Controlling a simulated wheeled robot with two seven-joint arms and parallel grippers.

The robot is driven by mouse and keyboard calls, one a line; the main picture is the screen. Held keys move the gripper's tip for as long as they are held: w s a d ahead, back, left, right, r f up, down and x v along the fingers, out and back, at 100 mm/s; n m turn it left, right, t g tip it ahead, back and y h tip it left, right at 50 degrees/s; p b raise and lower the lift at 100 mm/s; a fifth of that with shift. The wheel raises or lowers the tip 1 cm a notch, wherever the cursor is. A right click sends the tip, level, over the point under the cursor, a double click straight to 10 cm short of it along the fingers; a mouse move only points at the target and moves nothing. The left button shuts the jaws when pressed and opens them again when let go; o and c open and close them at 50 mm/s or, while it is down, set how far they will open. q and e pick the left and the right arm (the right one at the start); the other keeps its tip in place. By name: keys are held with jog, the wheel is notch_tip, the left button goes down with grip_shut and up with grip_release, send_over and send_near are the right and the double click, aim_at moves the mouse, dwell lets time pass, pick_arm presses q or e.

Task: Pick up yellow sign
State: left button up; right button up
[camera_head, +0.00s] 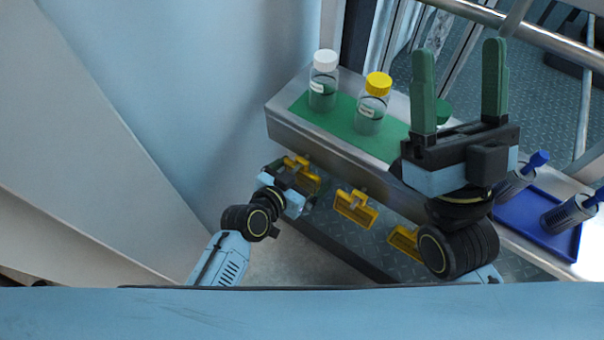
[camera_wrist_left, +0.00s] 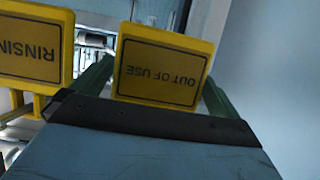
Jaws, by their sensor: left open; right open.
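Three yellow signs hang along the front of the bench in the head view: one at the left (camera_head: 302,166), one in the middle (camera_head: 355,208) and one at the right (camera_head: 404,241). My left gripper (camera_head: 295,182) is at the left sign and partly hides it. In the left wrist view, a yellow sign reading "OUT OF USE" (camera_wrist_left: 160,72) appears upside down between the open fingers of my left gripper (camera_wrist_left: 156,80). Contact cannot be told. A second sign, partly cut off and reading "RINSIN" (camera_wrist_left: 35,50), is beside it. My right gripper (camera_head: 460,47) is open and empty, raised above the bench.
The metal bench (camera_head: 310,138) carries a green mat (camera_head: 340,122) with a white-capped bottle (camera_head: 323,82) and a yellow-capped bottle (camera_head: 373,105). A blue tray (camera_head: 530,232) with dark-labelled bottles is at the right. A plain wall is at the left.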

pick_arm(q)
jog(key=c, duration=0.7)
jog(key=shift+c, duration=0.2)
jog(key=shift+r, duration=0.1)
